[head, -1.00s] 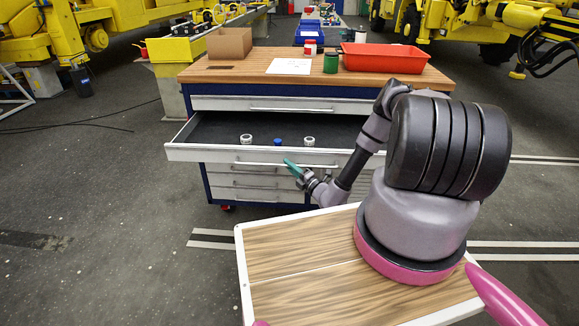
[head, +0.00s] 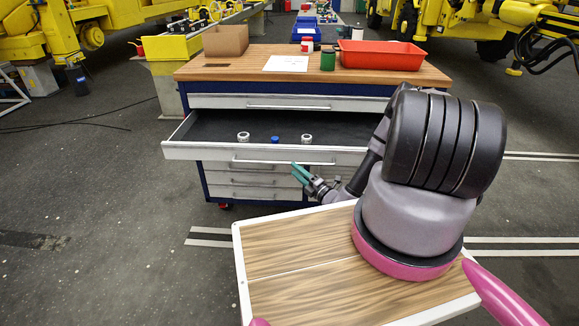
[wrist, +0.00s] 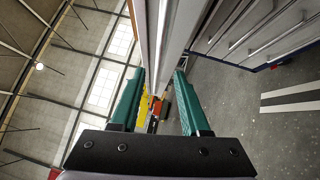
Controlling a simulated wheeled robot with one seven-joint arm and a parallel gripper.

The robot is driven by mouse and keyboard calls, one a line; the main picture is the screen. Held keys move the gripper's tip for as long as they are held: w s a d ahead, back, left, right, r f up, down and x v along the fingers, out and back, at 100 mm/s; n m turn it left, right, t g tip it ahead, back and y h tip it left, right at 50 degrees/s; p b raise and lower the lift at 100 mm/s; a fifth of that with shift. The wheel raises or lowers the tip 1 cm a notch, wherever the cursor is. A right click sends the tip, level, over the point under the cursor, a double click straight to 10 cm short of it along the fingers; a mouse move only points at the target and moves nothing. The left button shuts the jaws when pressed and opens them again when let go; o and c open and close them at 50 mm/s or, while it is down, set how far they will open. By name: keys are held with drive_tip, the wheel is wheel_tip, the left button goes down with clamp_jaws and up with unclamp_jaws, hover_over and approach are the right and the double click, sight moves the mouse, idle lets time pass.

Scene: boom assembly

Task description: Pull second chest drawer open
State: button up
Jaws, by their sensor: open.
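The chest's second drawer (head: 190,150) stands pulled out below the shut top drawer in the head view, its dark interior showing. Its long bar handle (head: 260,160) runs along the front. My gripper (head: 298,172), with green fingers, is just in front of and slightly below the handle's right part. In the wrist view the two fingers (wrist: 160,80) are apart, with the pale edge of the drawer front (wrist: 172,35) ahead between their tips. Nothing is clearly held. I cannot tell whether a finger touches the handle.
In the drawer lie two pale ring-like parts (head: 243,137) and a small blue part (head: 275,140). Shut drawers (head: 250,180) are below. On the wooden top are a red tray (head: 380,58), a cardboard box (head: 226,41) and cans (head: 328,60).

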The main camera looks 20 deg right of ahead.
drive_tip(key=v, duration=0.5)
idle(0.3)
drive_tip(key=s+a+r+n+g+y, duration=0.1)
drive_tip(key=a+r+n+g+y, duration=0.25)
drive_tip(key=r+n+g, duration=0.75)
drive_tip(key=s+a+r+n+g+y, duration=0.1)
drive_tip(key=a+r+n+g+y, duration=0.4)
drive_tip(key=r+n, duration=1.2)
drive_tip(key=s+d+r+n+t+h, duration=0.3)
drive_tip(key=s+r+n+h, duration=0.4)
drive_tip(key=s+r, duration=0.4)
drive_tip(key=s+d+r+n+t+h, duration=0.2)
drive_tip(key=s+r+n+h, duration=0.5)
drive_tip(key=r, duration=1.1)
drive_tip(key=s+d+h, duration=0.1)
drive_tip(key=s, duration=0.2)
drive_tip(key=shift+s+r+n+t+h, duration=0.35)
drive_tip(key=shift+s+r+n+t, duration=0.05)
